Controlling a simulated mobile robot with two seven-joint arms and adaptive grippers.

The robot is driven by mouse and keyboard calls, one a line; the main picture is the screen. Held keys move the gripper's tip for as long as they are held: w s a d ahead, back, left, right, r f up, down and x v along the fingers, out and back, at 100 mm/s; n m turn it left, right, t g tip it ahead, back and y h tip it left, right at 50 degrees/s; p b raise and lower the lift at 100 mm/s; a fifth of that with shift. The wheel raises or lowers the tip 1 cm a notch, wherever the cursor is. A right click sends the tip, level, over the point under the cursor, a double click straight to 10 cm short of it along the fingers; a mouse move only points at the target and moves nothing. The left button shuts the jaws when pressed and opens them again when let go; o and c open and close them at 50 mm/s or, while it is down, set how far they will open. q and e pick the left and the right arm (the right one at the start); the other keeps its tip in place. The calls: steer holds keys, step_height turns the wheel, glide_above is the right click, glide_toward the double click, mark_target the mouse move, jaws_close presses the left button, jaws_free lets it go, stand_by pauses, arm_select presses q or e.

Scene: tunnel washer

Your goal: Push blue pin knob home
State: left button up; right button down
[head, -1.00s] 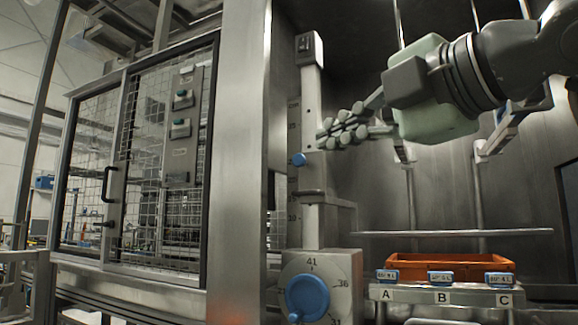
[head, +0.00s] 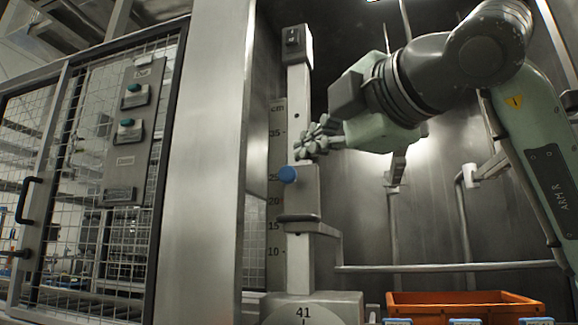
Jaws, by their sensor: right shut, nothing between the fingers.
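The blue pin knob (head: 287,174) sticks out on the left side of a grey sliding block (head: 303,195) on an upright metal post (head: 299,95). A centimetre scale (head: 277,150) runs behind the post. My right gripper (head: 304,148) is shut and empty. Its fingertips are at the post just above the block, up and to the right of the knob. I cannot tell whether they touch the post. My left gripper is not in view.
A dial plate marked 41 (head: 303,312) is cut off at the bottom edge. An orange crate (head: 464,304) stands at the lower right below a horizontal rail (head: 450,267). A steel pillar (head: 205,160) and a mesh door (head: 90,190) are on the left.

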mark_target(295, 173)
arm_select(q)
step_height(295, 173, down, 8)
steer(key=p, duration=0.3)
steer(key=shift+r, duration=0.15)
arm_select(e)
steer(key=shift+w+a, duration=0.35)
steer(key=shift+w, duration=1.4)
steer(key=shift+w+a, duration=0.4)
steer(key=shift+w, duration=1.4)
steer(key=shift+w+a, duration=0.35)
steer(key=shift+w, duration=1.4)
steer(key=shift+f, duration=0.1)
steer(key=shift+w+d+f+b, duration=0.1)
steer(key=shift+w+d+b, duration=0.1)
steer(key=shift+w+b, duration=0.3)
steer(key=shift+w+d+b, duration=0.15)
steer(key=shift+w+b, duration=0.15)
steer(key=shift+w, duration=0.3)
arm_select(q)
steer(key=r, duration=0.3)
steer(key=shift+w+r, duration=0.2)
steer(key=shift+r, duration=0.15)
arm_select(e)
steer(key=shift+d+r, duration=0.1)
steer(key=shift+r, duration=0.1)
steer(key=shift+w, duration=0.1)
steer(key=shift+d, duration=0.1)
